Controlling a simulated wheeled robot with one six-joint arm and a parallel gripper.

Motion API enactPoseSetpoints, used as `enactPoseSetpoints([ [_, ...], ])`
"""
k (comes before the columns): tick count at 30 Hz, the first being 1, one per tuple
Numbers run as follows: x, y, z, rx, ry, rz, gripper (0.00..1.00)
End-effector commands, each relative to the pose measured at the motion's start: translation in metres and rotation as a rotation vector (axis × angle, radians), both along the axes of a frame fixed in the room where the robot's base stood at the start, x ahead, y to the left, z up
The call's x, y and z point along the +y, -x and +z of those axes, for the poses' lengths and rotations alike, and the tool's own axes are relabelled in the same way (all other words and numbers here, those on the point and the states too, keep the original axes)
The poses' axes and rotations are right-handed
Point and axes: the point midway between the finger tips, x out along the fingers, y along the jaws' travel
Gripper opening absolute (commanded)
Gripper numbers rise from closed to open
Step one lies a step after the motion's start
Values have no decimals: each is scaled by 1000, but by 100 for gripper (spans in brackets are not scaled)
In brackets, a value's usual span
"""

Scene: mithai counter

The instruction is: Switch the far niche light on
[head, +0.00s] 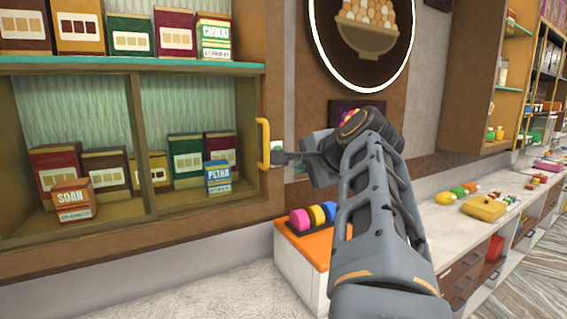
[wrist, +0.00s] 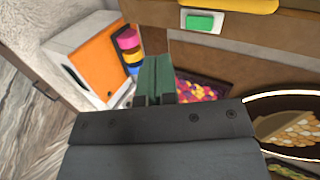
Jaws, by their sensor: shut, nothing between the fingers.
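A small green switch on a white plate (wrist: 203,21) is on the brown wooden frame at the top of the wrist view. It shows in part in the head view (head: 276,146), just right of the yellow handle (head: 263,143) of the glazed niche. Which way the switch is set I cannot tell. My gripper (head: 280,157) is shut and empty, its tips close to the switch in the head view. In the wrist view my gripper (wrist: 155,62) points up the picture, and its tips are apart from the switch, to its lower left. Whether any niche light is lit is unclear.
The niche (head: 130,235) holds several sweet boxes. An orange-topped stand (head: 300,245) with pink, yellow and blue discs is below my arm. A dark tray of colourful sweets (wrist: 200,90) and a round lit sign (head: 362,40) are on the wall side. A long counter runs right.

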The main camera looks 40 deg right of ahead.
Motion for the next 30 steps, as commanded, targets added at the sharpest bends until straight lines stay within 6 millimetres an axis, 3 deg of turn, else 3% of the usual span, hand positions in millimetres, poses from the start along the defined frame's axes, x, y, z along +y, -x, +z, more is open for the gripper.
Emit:
enactPoseSetpoints([
  [3,-14,8,20,-55,-39,-52,0],
  [6,-17,10,28,-75,-52,-65,0],
  [18,-17,7,27,-76,-55,-65,0],
  [23,-19,-8,21,-75,-57,-61,0],
  [30,-24,-50,4,-73,-57,-61,0],
])
